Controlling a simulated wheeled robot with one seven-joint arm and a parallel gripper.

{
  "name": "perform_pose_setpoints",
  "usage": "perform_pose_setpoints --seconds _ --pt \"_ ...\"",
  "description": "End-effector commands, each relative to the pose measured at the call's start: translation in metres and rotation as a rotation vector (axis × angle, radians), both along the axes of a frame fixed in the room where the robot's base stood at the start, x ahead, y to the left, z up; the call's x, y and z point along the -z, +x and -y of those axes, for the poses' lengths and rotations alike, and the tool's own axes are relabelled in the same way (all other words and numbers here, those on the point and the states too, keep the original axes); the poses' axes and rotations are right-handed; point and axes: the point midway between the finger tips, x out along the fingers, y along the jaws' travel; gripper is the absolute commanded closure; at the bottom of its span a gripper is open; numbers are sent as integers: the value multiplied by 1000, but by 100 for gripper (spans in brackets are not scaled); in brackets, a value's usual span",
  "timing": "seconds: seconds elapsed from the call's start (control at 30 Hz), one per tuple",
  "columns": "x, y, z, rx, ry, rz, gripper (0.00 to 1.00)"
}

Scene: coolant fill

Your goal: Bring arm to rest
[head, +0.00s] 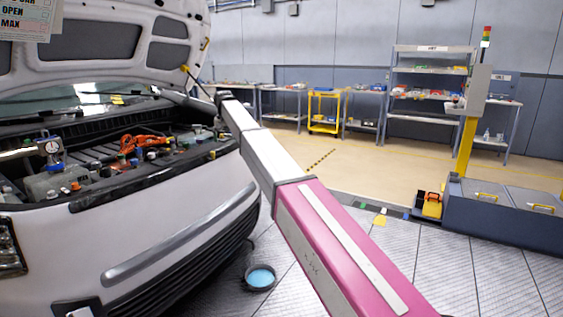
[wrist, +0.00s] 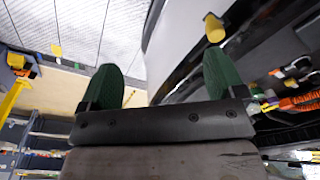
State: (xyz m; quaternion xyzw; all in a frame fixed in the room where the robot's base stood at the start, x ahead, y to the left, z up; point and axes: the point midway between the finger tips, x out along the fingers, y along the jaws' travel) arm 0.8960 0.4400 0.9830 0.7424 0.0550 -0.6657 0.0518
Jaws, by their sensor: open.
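My pink and white arm reaches from the lower right of the head view to the front of the open engine bay. Its dark far end is near the bay's right corner, and the fingers cannot be made out there. In the wrist view my gripper (wrist: 162,88) shows two green fingers set wide apart with nothing between them. The white car (head: 170,225) stands at the left with its hood (head: 120,45) raised. A small yellow piece (wrist: 215,28) shows just beyond the right fingertip; I cannot tell whether they touch.
The engine bay holds a gauge (head: 50,147) and orange cables (head: 140,143). A round pan with blue liquid (head: 261,278) lies on the floor by the bumper. A yellow cart (head: 325,112) and a shelf rack (head: 430,90) stand behind. A low dark bench (head: 500,222) is at right.

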Motion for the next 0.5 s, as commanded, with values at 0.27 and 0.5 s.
perform_pose_setpoints --seconds 0.27,0.5 --pt "83 -32 76 20 -6 -16 11" --pt "191 -93 182 49 -10 -36 11"
